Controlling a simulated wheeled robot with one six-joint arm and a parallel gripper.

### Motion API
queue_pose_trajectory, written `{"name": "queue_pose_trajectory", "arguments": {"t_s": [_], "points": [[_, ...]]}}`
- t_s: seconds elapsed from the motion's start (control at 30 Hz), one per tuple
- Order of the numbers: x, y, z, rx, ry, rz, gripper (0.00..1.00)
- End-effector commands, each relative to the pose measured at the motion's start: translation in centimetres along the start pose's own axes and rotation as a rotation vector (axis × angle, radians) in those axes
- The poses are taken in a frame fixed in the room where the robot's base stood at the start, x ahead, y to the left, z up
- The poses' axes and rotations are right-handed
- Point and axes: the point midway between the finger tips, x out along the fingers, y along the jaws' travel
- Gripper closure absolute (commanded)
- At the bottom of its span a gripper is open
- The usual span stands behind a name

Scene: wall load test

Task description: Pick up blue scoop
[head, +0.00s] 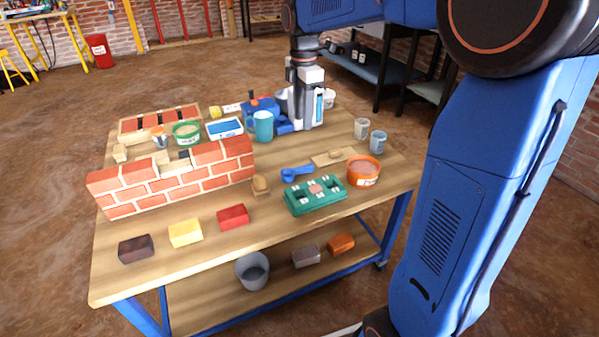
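The blue scoop (297,174) lies on the wooden table top (270,216), right of the middle. It sits just behind the green block tray and in front of a small wooden board. My gripper (303,126) points down over the back part of the table, behind the scoop and apart from it. Its fingers are small and overlap blue items in this view, so I cannot tell how far apart they are. Nothing of the scoop is between them.
A brick wall (132,194) stands left of the scoop. The green tray (301,208), an orange tub (363,180), a board (320,159) and a teal mug (263,138) are near it. Red (233,217), yellow (186,233) and dark (136,249) blocks lie in front.

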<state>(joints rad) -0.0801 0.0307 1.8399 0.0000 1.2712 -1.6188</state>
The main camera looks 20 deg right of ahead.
Motion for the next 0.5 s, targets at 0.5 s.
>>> {"name": "queue_pose_trajectory", "arguments": {"t_s": [0.5], "points": [[8.4,-0.1,0.0,-0.001,0.0,-0.004,0.64]]}}
